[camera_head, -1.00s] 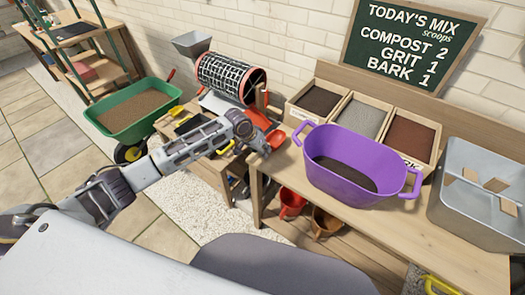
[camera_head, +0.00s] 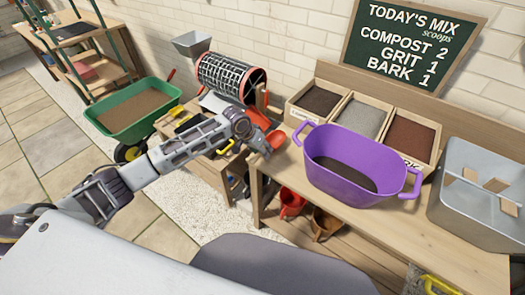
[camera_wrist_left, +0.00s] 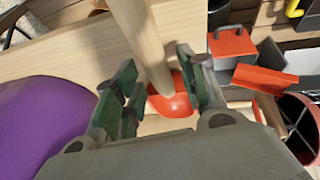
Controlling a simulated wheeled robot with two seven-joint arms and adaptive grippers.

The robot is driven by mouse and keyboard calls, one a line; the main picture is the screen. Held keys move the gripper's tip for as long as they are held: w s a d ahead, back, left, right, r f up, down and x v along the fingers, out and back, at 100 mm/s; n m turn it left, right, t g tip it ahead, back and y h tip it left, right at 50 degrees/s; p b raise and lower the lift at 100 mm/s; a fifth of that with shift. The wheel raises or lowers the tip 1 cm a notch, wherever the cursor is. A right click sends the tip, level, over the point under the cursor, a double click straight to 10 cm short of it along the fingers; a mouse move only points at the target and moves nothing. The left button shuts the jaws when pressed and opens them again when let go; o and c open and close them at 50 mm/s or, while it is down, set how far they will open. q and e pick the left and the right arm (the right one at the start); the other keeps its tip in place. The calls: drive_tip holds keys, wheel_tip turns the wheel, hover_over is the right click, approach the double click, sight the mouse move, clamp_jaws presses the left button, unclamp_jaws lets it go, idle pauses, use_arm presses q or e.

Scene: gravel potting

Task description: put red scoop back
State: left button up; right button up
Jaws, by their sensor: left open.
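The red scoop (camera_head: 275,138) shows just past my left gripper (camera_head: 259,141), near the left end of the bench. In the left wrist view the scoop's red bowl (camera_wrist_left: 172,103) lies beyond the fingertips, with a pale wooden shaft running up from it. My left gripper (camera_wrist_left: 155,95) is open, one green-padded finger on each side of the scoop. I cannot tell whether either finger touches it. My right gripper is not in view.
A purple tub (camera_head: 345,160) stands on the bench (camera_head: 430,235), right of the gripper. Bins of compost, grit and bark are behind it. A drum sieve (camera_head: 230,77) and green wheelbarrow (camera_head: 130,115) stand to the left. A grey container (camera_head: 480,190) is at right.

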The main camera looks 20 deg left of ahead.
use_arm(q)
drive_tip(key=v, duration=1)
drive_tip(key=shift+r, duration=0.4)
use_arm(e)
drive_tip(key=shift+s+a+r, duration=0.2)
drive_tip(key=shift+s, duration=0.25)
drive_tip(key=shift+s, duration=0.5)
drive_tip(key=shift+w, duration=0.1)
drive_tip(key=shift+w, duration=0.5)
